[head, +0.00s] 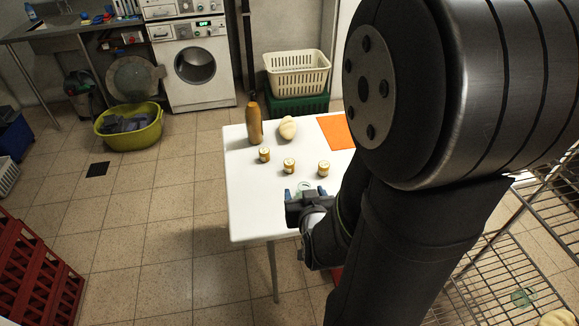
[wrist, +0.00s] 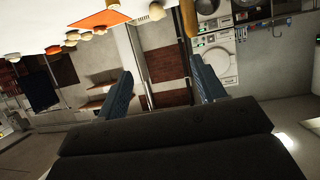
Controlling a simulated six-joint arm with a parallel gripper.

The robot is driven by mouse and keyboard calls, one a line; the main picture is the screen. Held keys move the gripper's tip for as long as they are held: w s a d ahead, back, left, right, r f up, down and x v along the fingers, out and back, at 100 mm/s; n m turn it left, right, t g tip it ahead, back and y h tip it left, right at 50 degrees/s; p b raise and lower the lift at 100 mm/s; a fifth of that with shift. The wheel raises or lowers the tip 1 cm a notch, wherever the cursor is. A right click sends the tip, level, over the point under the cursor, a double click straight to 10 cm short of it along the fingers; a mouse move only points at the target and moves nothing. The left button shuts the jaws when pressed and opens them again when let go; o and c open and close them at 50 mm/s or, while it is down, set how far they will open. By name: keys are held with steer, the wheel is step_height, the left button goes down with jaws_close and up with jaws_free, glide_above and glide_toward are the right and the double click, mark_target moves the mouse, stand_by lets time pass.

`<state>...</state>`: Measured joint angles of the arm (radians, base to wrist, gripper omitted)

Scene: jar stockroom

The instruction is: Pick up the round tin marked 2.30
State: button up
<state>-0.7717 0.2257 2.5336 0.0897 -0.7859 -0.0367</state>
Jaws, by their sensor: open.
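Three small round tins with pale lids stand upright in a loose row on the white table (head: 248,205): a left one (head: 264,155), a middle one (head: 289,166) and a right one (head: 323,168). Their markings are too small to read, so I cannot tell which is 2.30. My gripper (head: 305,192) is open near the table's front part, on the near side of the tins. In the wrist view, no tin is between the blue fingers (wrist: 162,90). Several small rounded things show along the table, upside down at upper left, too small to tell apart.
A brown bottle (head: 254,124), a pale gourd-like object (head: 288,128) and an orange mat (head: 335,131) are at the table's back. My arm hides the table's right side. The table's left front is clear.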

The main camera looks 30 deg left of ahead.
step_height(320, 180, up, 2)
steer(key=m+g+h, duration=0.4)
steer(key=g+h, duration=0.4)
steer(key=g, duration=0.1)
glide_above(289, 162)
steer(key=s, duration=0.1)
steer(key=f, duration=1.1)
steer(key=w+f, duration=0.1)
steer(key=f, duration=0.4)
steer(key=shift+w+d+f, duration=0.1)
steer(key=shift+f, duration=0.25)
step_height(289, 162, down, 5)
steer(key=shift+f, duration=0.1)
steer(key=c, duration=1.1)
steer(key=shift+o, duration=0.2)
